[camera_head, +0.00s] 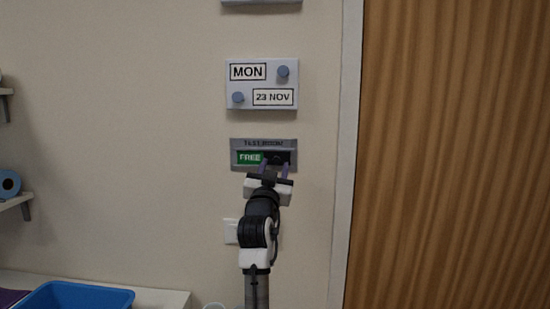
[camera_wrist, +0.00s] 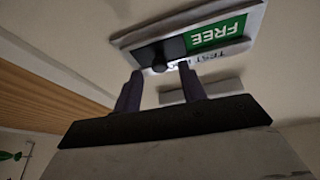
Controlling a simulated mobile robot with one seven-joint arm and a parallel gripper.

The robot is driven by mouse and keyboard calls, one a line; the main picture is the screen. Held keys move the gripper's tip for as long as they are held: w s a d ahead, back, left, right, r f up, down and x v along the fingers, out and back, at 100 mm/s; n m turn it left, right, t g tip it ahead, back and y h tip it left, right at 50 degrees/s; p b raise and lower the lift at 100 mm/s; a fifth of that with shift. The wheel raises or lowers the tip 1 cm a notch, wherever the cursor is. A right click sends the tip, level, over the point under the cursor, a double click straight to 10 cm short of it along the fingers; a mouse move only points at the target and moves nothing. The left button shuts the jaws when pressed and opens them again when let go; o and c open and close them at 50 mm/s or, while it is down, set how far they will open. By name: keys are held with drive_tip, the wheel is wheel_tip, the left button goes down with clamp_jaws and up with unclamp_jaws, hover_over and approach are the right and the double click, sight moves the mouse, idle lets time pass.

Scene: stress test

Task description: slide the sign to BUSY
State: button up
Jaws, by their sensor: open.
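The sign (camera_head: 236,156) is a grey plate on the wall, headed with "TEST ROOM" lettering. Its green FREE panel (camera_head: 249,157) shows on the left, and a dark slider (camera_head: 279,157) covers the right part. In the wrist view the sign appears turned over, with the green FREE panel (camera_wrist: 217,34) at the right and a dark round knob (camera_wrist: 151,56) on the slider. My gripper (camera_head: 274,169) is open in front of the slider. In the wrist view my gripper's two fingers (camera_wrist: 158,84) stand apart, with the knob showing between and beyond them. I cannot tell whether they touch it.
A calendar block (camera_head: 262,84) with MON and 23 NOV and two knobs hangs above the sign. A light switch (camera_head: 231,231) is below it. A wooden door (camera_head: 455,155) stands at the right. A blue bin (camera_head: 75,296) is at lower left.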

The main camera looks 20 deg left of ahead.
drive_tip(key=shift+x, duration=0.8)
drive_tip(key=shift+c, duration=0.4)
clamp_jaws()
